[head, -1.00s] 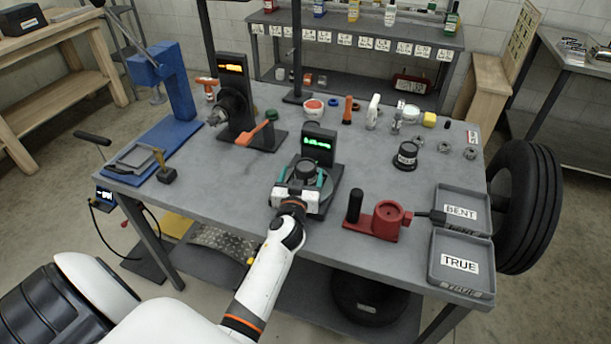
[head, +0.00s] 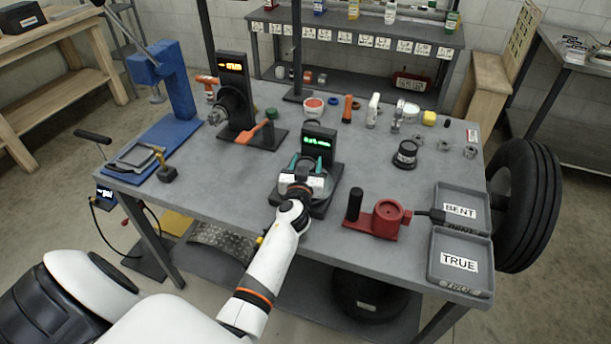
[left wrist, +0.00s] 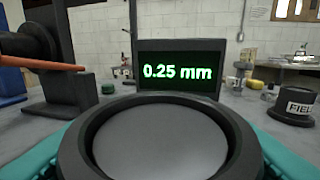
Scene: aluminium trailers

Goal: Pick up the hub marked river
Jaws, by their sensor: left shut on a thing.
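A dark round hub with a raised rim (left wrist: 72,150) and a grey flat face fills the bottom of the left wrist view. My left gripper (head: 306,167) is shut on it, with teal fingers at its two sides. The hub is at the gauge stand (head: 318,145), whose green display reads 0.25 mm in the left wrist view (left wrist: 178,72). No marking shows on the held hub, and I cannot tell whether it still touches the stand. Another dark hub (head: 405,154) stands at the right; its label reads FIELD in the left wrist view (left wrist: 297,105). My right gripper is not in view.
A red fixture (head: 385,220) stands right of the gauge. Trays marked BENT (head: 476,196) and TRUE (head: 485,284) lie at the table's right edge.

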